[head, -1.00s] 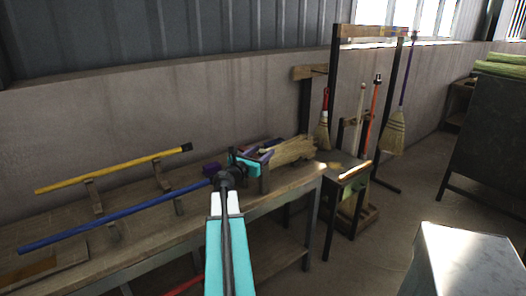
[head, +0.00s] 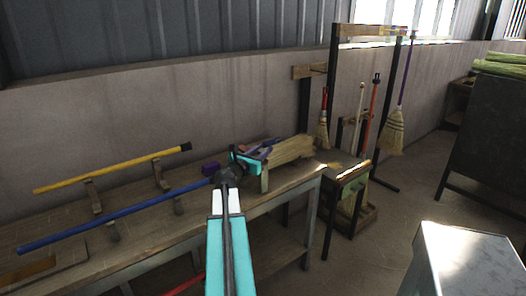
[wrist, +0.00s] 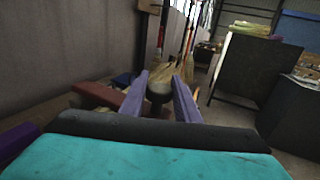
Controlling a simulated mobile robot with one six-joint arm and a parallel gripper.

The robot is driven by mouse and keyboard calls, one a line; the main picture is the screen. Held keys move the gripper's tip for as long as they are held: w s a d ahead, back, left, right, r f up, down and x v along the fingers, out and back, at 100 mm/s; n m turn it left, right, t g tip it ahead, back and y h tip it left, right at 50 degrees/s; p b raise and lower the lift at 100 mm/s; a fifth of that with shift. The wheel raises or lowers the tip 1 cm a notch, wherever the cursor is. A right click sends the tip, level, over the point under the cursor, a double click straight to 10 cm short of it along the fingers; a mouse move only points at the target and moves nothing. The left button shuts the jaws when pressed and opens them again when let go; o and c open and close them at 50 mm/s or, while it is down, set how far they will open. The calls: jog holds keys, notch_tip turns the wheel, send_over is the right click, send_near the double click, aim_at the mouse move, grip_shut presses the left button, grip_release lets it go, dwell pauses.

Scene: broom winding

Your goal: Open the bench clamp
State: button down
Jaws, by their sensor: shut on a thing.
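The bench clamp sits on the wooden workbench (head: 140,235) near its right end, mostly hidden by my gripper in the head view. My gripper (head: 268,149) reaches to it from the left, beside the straw head (head: 292,149) of a broom. In the wrist view my two purple fingers (wrist: 159,98) are on either side of a small rounded grey piece (wrist: 158,88), which looks like the clamp's handle end. My gripper is shut on it. A reddish-brown bar (wrist: 97,94) lies just left of the fingers. The blue broom handle (head: 120,218) runs left along the bench.
A yellow handle (head: 110,170) rests on wooden supports at the back of the bench. Brooms (head: 393,130) hang on a rack to the right. A grey metal box (head: 470,260) stands at front right, with open floor between.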

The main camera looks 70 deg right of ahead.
jog(key=shift+r+p, duration=0.15)
jog(key=shift+p, duration=0.4)
jog(key=shift+r+p, duration=0.25)
jog(key=shift+p, duration=0.25)
